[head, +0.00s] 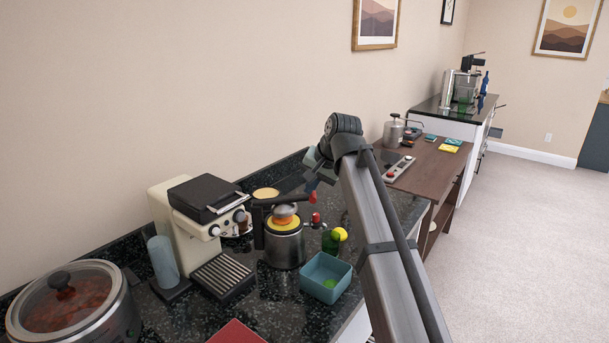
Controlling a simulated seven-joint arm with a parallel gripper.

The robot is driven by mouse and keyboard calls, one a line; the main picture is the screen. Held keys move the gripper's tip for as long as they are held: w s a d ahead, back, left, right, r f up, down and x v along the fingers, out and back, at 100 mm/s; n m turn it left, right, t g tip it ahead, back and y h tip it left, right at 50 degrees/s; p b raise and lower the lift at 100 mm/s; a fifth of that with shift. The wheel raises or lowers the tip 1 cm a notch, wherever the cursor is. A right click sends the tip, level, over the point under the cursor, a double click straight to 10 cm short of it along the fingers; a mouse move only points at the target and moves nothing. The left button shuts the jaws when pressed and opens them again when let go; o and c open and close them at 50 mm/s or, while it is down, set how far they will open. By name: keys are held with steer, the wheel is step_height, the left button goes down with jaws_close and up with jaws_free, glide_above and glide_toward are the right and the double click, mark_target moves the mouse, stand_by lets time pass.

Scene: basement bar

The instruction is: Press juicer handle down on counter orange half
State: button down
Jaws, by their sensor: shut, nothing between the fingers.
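The juicer (286,250) is a metal pot-shaped body with a dark upright on its left, standing on the dark speckled counter (285,312). An orange half (284,212) sits on its top above a yellow ring. My gripper (314,181) is shut and empty. It appears just above the red knob in the picture, partly hidden by my arm. I cannot tell whether it touches the knob.
A coffee machine (184,217) stands left of the juicer. A teal square bowl (326,279) is in front on the right, with a green bottle (330,242) and a yellow fruit (341,234) behind it. A large lidded pot (70,305) is at front left.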

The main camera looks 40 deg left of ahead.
steer(key=shift+w+d+f, duration=0.1)
steer(key=shift+d+f, duration=0.1)
steer(key=shift+f, duration=0.4)
steer(key=shift+w+d+f, duration=0.1)
steer(key=shift+d+f, duration=0.05)
steer(key=shift+f, duration=0.45)
steer(key=shift+d+f, duration=0.1)
